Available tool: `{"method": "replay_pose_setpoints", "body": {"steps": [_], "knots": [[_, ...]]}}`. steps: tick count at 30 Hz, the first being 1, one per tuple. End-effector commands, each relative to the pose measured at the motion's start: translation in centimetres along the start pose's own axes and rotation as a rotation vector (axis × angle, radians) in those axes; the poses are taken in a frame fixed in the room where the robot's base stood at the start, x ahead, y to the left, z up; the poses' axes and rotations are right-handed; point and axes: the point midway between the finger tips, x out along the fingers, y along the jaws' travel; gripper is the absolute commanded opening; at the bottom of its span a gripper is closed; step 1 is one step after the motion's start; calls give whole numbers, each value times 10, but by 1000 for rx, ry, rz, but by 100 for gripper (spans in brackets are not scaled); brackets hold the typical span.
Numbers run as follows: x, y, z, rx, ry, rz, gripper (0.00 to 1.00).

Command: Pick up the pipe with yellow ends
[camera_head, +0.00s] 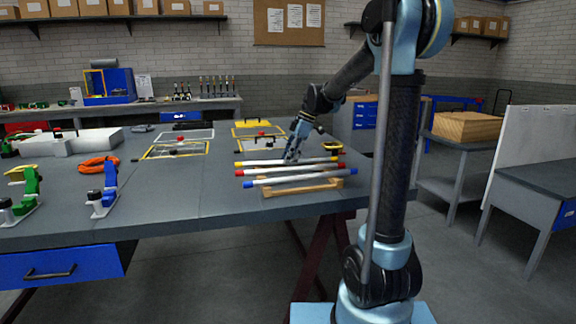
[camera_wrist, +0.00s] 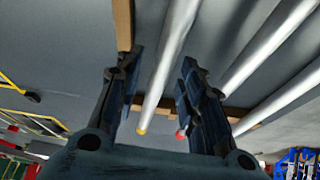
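The pipe with yellow ends lies at the back of a row of pipes in the head view (camera_head: 285,162). In the wrist view this pipe (camera_wrist: 170,60) runs between my two fingers, and its yellow end (camera_wrist: 141,131) shows below. My gripper (camera_wrist: 160,62) is open, with a gap on each side of the pipe. In the head view my gripper (camera_head: 292,156) is low over the pipes, its fingers hard to make out. A pipe with red ends (camera_head: 280,170) lies in front. Its red end (camera_wrist: 180,134) shows beside my right finger.
A pipe with blue ends (camera_head: 300,178) lies nearest the front. The pipes rest on a wooden rack (camera_head: 325,186) on the grey table (camera_head: 220,205). Yellow frames (camera_head: 175,150) lie behind to the left. Green and blue fixtures (camera_head: 104,190) stand at the left.

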Motion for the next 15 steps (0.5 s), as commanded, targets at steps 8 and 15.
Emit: {"method": "replay_pose_setpoints", "body": {"steps": [8, 15], "knots": [[0, 0, 0, 0, 0, 0, 0], [-3, 0, -1, 0, 0, 0, 0]]}}
